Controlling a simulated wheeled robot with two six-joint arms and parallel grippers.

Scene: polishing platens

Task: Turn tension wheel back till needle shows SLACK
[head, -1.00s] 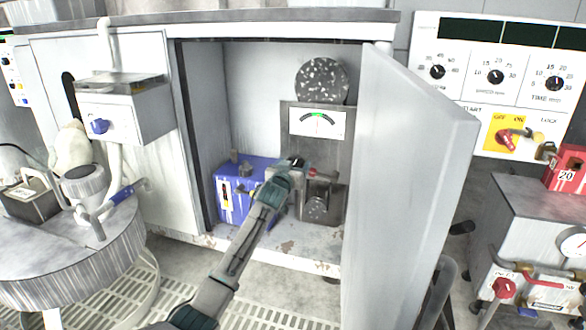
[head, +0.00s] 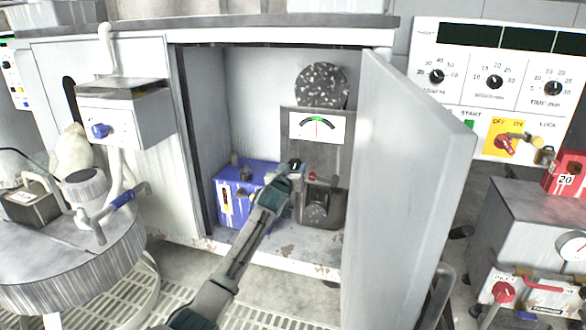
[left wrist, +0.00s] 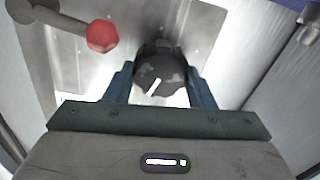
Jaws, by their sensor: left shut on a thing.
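A dark round tension wheel (left wrist: 160,72) with a white line on its face sits between my left gripper's fingers (left wrist: 160,88) in the left wrist view. The fingers are shut on it from both sides. In the head view my left gripper (head: 296,172) reaches into the open cabinet, at the front of a grey machine, and hides the wheel. Above it is a white gauge (head: 304,134) with a coloured arc and a thin needle (head: 317,127). The needle stands nearly upright near the arc's middle. Its lettering is too small to read. My right gripper is not in view.
A red-knobbed lever (left wrist: 102,36) stands close to the left finger in the left wrist view. A blue box (head: 232,198) is left of my gripper in the cabinet. The open cabinet door (head: 410,180) bounds the right side. A speckled disc (head: 321,85) sits above the gauge.

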